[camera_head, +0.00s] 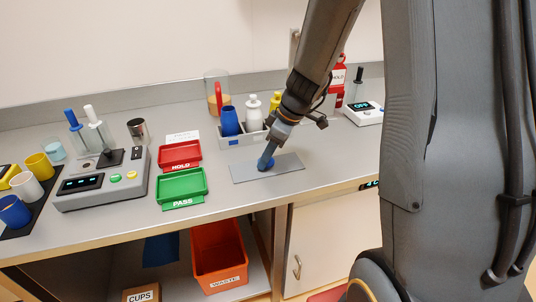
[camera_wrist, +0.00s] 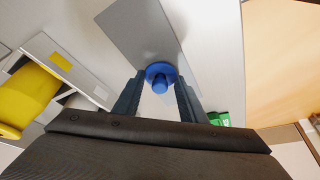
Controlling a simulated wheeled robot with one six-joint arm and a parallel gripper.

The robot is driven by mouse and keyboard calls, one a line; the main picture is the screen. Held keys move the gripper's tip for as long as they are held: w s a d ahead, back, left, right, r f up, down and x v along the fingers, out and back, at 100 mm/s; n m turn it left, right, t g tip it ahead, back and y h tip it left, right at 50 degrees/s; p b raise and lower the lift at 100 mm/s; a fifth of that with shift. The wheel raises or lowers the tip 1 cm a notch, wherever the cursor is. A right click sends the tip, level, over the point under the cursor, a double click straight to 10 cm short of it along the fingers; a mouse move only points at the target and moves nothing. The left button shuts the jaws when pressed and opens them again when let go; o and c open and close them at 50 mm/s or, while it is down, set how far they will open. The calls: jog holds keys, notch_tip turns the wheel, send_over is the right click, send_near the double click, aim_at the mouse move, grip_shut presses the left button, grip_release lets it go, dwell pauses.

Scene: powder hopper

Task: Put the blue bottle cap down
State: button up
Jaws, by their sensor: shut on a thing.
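The blue bottle cap (camera_wrist: 160,74) is between the two fingers of my gripper (camera_wrist: 160,95) in the wrist view, with a round flange and a narrower stem. My gripper is shut on it. In the head view my gripper (camera_head: 266,158) points down at the grey mat (camera_head: 287,173) on the bench. The blue cap (camera_head: 266,165) shows at the fingertips, low over or touching the mat; I cannot tell which. The mat also shows in the wrist view (camera_wrist: 135,28), behind the cap.
A grey rack (camera_head: 238,141) with blue, white and yellow bottles stands behind the mat. Red HOLD (camera_head: 180,154) and green PASS (camera_head: 182,185) trays lie to its left. A two-display device (camera_head: 100,185) stands farther left. The mat's right part is clear.

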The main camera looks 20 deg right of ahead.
jog(key=shift+f+b, duration=0.2)
jog(key=shift+b, duration=0.1)
jog(key=o, duration=1)
jog(key=shift+r, duration=0.2)
jog(key=shift+r+p, duration=0.2)
jog(key=shift+p, duration=0.1)
jog(key=b+v, duration=0.2)
jog(key=v, duration=0.9)
jog(key=s+a+f+m+h, duration=0.1)
jog(key=s+f+m, duration=0.2)
jog(key=s, duration=0.2)
jog(key=s+a+f+m+g+h, duration=0.1)
jog(key=s+f+m, duration=0.3)
jog(key=s, duration=0.1)
jog(key=s+a+f+m+g+h, duration=0.1)
jog(key=s+f+m, duration=0.2)
jog(key=s, duration=0.2)
jog(key=shift+a+f+m+h, duration=0.3)
jog(key=shift+f+m+h, duration=0.05)
jog(key=shift+m+h, duration=0.05)
